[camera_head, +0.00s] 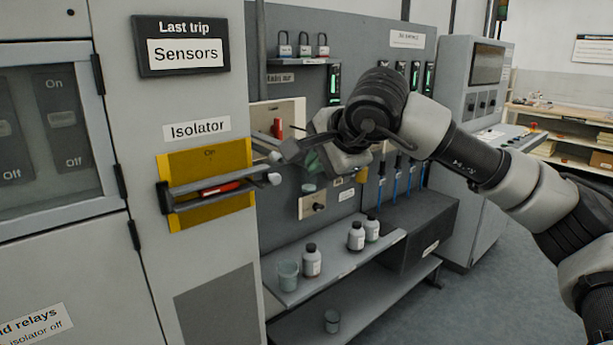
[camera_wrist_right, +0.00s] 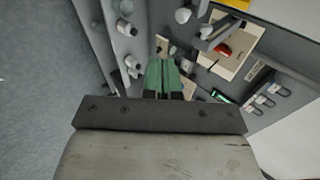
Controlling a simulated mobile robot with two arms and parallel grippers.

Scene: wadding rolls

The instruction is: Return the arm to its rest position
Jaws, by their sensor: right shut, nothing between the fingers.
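My right arm (camera_head: 480,160) comes in from the right in the head view and reaches across to the middle. Its right gripper (camera_head: 313,162) is at the far left end of the arm, in front of the grey panel and to the right of the isolator. Part of it is hidden behind the wrist. In the right wrist view the green fingers (camera_wrist_right: 162,76) are together, with nothing held between them. My left gripper is not in either view.
The yellow isolator plate (camera_head: 180,213) with its grey bar is on the cabinet at left. A shelf (camera_head: 290,297) with bottles (camera_head: 311,262) and a beaker (camera_head: 288,275) is below the gripper. A grey console (camera_head: 462,90) stands behind the arm. Floor (camera_head: 490,310) is open at lower right.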

